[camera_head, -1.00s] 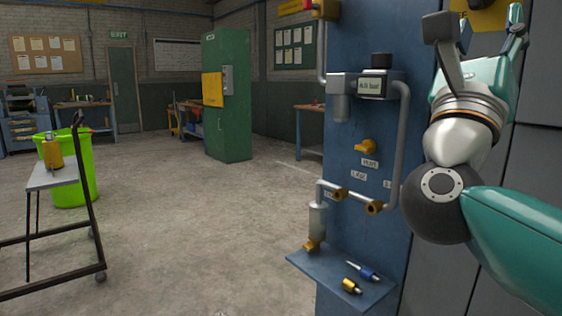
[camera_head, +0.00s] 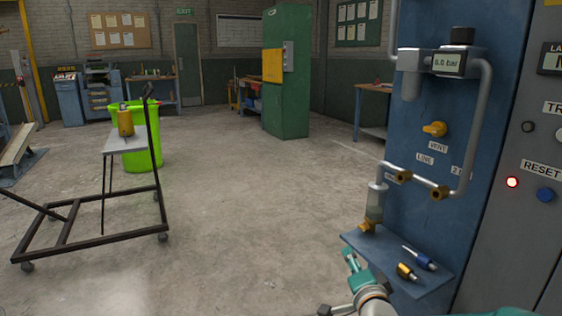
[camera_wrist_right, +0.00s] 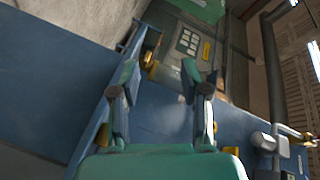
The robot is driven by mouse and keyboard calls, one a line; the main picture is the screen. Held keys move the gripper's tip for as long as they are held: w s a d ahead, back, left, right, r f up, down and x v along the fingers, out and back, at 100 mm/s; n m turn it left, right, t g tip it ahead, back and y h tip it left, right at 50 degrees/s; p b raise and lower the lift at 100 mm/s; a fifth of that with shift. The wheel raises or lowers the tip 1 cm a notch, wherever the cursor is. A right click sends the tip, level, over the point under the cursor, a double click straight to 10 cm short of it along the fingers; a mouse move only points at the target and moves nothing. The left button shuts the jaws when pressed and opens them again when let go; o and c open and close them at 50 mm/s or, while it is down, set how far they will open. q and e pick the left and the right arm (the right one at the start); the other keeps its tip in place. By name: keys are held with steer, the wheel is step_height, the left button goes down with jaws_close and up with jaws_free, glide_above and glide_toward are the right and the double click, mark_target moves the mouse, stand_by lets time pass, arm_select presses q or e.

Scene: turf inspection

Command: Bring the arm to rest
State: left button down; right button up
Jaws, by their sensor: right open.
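My right gripper (camera_head: 340,284) is low in the head view, just left of and in front of the small blue shelf on the panel. Its teal fingers are spread, with nothing seen between them. In the right wrist view both fingers of the gripper (camera_wrist_right: 161,85) stand apart, with the blue panel close behind them. Most of the right arm is below the head view's edge. My left gripper is not in view.
The blue panel (camera_head: 480,130) carries a gauge reading 0.0 bar (camera_head: 448,63), a yellow vent knob (camera_head: 434,129) and pipes. Its shelf (camera_head: 440,283) holds a yellow and a blue fitting. A trolley (camera_head: 128,140) and green bin (camera_head: 148,160) stand left. The middle floor is clear.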

steer(key=s+a+f+n+g+y, duration=0.1)
steer(key=s+f+n+g, duration=0.3)
steer(key=f, duration=0.8)
steer(key=s+a+f+n+g+y, duration=0.1)
steer(key=s+f+g, duration=0.2)
steer(key=s+f, duration=0.7)
steer(key=s+a+f+n+g+y, duration=0.15)
steer(key=s+f+n+g, duration=0.5)
steer(key=s+f, duration=1.15)
step_height(320, 180, up, 29)
steer(key=s+m+g+p, duration=0.1)
steer(key=s+g+p, duration=0.1)
steer(key=p, duration=2.5)
steer(key=shift+s+a+p, duration=0.3)
steer(key=shift+a+p, duration=0.05)
steer(key=shift+p, duration=0.05)
